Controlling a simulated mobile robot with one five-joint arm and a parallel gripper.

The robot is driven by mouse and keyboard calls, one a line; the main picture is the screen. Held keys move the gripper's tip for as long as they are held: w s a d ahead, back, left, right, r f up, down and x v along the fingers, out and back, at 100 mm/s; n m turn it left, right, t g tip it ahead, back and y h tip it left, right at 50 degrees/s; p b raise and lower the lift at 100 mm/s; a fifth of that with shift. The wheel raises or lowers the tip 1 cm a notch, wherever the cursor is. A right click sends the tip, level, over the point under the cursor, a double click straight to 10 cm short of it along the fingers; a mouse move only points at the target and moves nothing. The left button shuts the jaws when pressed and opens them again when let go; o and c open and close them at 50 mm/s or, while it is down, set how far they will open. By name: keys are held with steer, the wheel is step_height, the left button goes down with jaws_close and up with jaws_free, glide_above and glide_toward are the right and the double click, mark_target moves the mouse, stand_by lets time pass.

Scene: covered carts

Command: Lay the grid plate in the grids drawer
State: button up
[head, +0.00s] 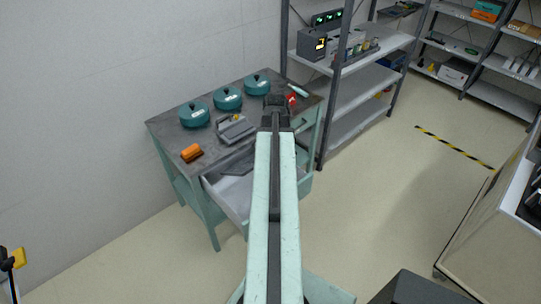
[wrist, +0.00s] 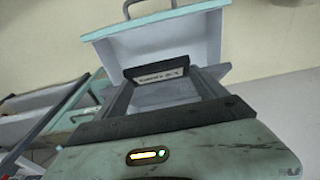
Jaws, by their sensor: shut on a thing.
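The grids drawer (head: 226,193) is pulled out from the front of the teal cart, and its pale inside shows left of my arm. In the wrist view, the drawer's pale front panel (wrist: 160,40) with a handle fills the top. The grid plate (wrist: 165,94), grey and framed, is in my gripper (wrist: 160,108), which is shut on it. A dark, labelled strip lies at the plate's far side. A dark grey flat piece (head: 238,164), likely this plate, shows over the drawer in the head view. My arm hides the jaws there; plate-to-floor contact cannot be told.
The cart top (head: 165,128) carries several teal lidded pots (head: 228,99), a grey device (head: 236,128), an orange object (head: 191,152) and a red item (head: 292,100). A metal shelf rack (head: 345,105) stands close on the right. Open floor (head: 390,190) lies right of the cart.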

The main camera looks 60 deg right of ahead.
steer(key=w+d+f+b, duration=0.2)
steer(key=w+f+b, duration=0.6)
steer(key=f+b, duration=0.3)
steer(key=shift+d+f+b, duration=0.3)
steer(key=shift+f+b, duration=0.05)
steer(key=shift+f, duration=0.4)
steer(key=o, duration=1.4)
steer(key=shift+r, duration=0.15)
steer(key=r+p, duration=0.7)
steer(key=p, duration=0.1)
steer(key=shift+s+a+r, duration=0.1)
steer(key=shift+s+r, duration=0.3)
steer(key=shift+f, duration=0.15)
